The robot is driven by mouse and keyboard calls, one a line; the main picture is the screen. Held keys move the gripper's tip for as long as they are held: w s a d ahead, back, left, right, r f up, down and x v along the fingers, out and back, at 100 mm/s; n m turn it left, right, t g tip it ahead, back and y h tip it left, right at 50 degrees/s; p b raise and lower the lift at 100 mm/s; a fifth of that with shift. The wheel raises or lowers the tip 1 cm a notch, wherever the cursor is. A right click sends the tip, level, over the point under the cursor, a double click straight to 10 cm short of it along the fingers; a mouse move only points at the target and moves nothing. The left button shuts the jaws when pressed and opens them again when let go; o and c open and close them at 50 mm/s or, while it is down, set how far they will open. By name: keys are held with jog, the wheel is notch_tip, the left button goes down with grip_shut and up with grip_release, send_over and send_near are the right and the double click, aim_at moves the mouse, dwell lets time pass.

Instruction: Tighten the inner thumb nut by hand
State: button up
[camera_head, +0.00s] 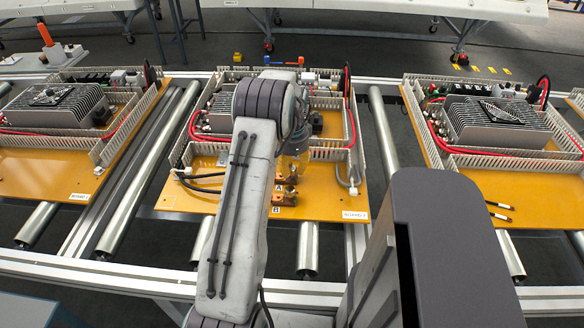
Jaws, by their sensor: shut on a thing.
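The middle orange board (330,193) carries two small copper-coloured terminals near its front, beside labels A and B. The terminal by label A (287,188) is farther from the front edge; the one by label B (283,199) is nearer it. My gripper (288,177) points down over the A terminal, partly behind my arm. It is shut on the small inner thumb nut there; the nut itself is too small and covered to make out clearly.
White slotted wiring duct (328,155) runs behind the terminals, with a grey cable (347,182) at right and a black cable (203,188) at left. Similar boards stand left (40,165) and right (520,205) on the roller conveyor.

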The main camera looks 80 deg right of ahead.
grip_shut()
jog(key=m, duration=1.1)
jog(key=o, duration=0.7)
grip_release()
jog(key=shift+c, duration=0.2)
